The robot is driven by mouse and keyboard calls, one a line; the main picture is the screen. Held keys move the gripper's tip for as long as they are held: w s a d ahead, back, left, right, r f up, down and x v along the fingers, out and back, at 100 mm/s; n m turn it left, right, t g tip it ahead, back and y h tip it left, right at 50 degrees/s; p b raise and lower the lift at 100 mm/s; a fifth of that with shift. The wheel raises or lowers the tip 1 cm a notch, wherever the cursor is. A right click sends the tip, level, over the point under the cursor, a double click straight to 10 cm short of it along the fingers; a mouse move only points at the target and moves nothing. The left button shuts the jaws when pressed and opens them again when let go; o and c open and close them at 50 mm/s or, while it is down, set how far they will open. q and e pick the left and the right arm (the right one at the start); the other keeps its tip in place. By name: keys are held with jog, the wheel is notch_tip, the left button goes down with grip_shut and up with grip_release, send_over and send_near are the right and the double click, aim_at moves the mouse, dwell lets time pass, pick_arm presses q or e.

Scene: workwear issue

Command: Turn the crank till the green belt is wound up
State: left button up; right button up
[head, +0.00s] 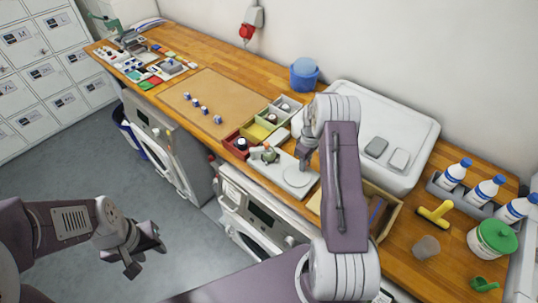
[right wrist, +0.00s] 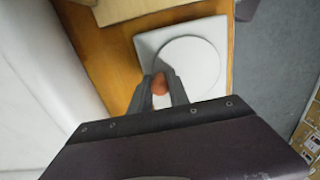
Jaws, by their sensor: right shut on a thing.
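The winder stands at the front edge of the wooden counter, with a pale base and a round white disc (head: 298,176). The disc also shows in the right wrist view (right wrist: 190,66). A small greenish roll (head: 266,154), seemingly the green belt, sits at the left of the base; how much is wound I cannot tell. My right gripper (head: 303,166) is over the disc. In the right wrist view its fingers are shut on the orange-brown crank knob (right wrist: 160,84) at the disc's edge. My left gripper (head: 144,256) is open and empty over the floor, away from the counter.
Divided trays (head: 245,131) stand just behind the winder, and a brown mat (head: 190,86) with several small pieces lies further left. A large white tray (head: 420,125) is behind my right arm. Bottles (head: 485,190) and a green-lidded tub (head: 490,240) stand at right.

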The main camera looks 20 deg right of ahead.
aim_at(296, 166)
jog(key=shift+w, duration=0.15)
jog(key=shift+w+a, duration=0.45)
jog(key=shift+w, duration=0.25)
jog(key=shift+w+a, duration=0.45)
jog(key=shift+a, duration=0.25)
jog(key=o, duration=0.8)
jog(key=shift+a, duration=0.1)
jog(key=shift+s, duration=0.1)
notch_tip(296, 166, up, 8)
jog(key=p, duration=0.5)
